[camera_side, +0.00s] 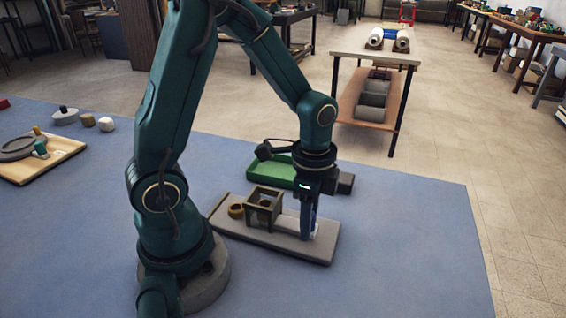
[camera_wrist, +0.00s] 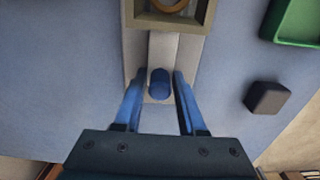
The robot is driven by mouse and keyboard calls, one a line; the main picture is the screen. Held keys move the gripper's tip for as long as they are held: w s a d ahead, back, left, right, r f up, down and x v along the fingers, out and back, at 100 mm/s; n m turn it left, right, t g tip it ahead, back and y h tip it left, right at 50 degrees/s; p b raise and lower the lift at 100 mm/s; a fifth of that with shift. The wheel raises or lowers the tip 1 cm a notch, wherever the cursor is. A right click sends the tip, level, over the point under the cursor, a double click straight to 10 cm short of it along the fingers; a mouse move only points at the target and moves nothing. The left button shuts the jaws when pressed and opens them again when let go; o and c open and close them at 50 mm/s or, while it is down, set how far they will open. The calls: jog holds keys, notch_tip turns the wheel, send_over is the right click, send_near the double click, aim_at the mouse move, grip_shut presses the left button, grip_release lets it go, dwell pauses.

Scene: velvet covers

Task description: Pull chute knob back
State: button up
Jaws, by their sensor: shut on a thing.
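The chute is a long grey board (camera_side: 275,238) lying on the blue mat, with a pale channel (camera_wrist: 162,50) down its middle in the wrist view. A blue round knob (camera_wrist: 159,83) stands in the channel near its end. My gripper (camera_wrist: 160,78) is shut on the knob, one blue finger on each side. In the side view my gripper (camera_side: 309,222) points down over the right part of the board, and its fingers mostly hide the knob. A square brown frame (camera_side: 264,205) stands on the board, left of my gripper. It also shows in the wrist view (camera_wrist: 168,22).
A yellowish ring (camera_side: 236,211) lies at the frame's left. A green tray (camera_side: 270,173) and a dark block (camera_side: 346,183) are behind the board. A wooden board (camera_side: 40,160) with parts lies far left. The blue mat (camera_side: 400,250) right of the chute is clear.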

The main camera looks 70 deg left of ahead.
aim_at(327, 238)
jog(key=shift+w+d, duration=1.3)
jog(key=o, duration=1.5)
jog(key=shift+c, duration=0.2)
jog(key=shift+r, duration=0.15)
notch_tip(327, 238, up, 7)
